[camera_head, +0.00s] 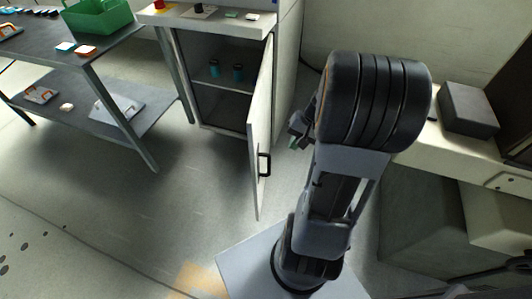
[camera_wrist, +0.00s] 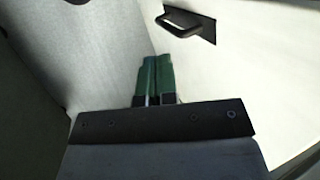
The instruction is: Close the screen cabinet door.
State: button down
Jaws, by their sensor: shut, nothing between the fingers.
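The screen cabinet (camera_head: 222,112) stands at the upper middle of the head view, with its pale door (camera_head: 256,135) swung wide open towards me, hinged on the right side. A dark bar handle (camera_head: 264,165) is on the door near its free edge. My gripper (camera_head: 293,143) is just right of the door, on its outer side, partly hidden by my arm. In the wrist view the green fingers (camera_wrist: 154,78) are together and empty, close to a pale panel with the handle (camera_wrist: 185,22) up and to the right. I cannot tell whether they touch the panel.
A table (camera_head: 125,140) with a green crate (camera_head: 98,16) stands at left. A bench with a dark box (camera_head: 467,109) is at right. Floor left of the door is clear.

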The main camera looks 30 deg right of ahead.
jog(key=w+d+f+t+y+b, duration=0.2)
jog(key=w+d+f+t+y, duration=0.1)
jog(key=w+d+t, duration=0.15)
jog(key=w+a+r+b+x, duration=0.1)
jog(key=x, duration=1.1)
jog(key=shift+w+a+n, duration=0.15)
jog(key=shift+a+n, duration=0.05)
jog(key=shift+n, duration=0.2)
jog(key=shift+r, duration=0.1)
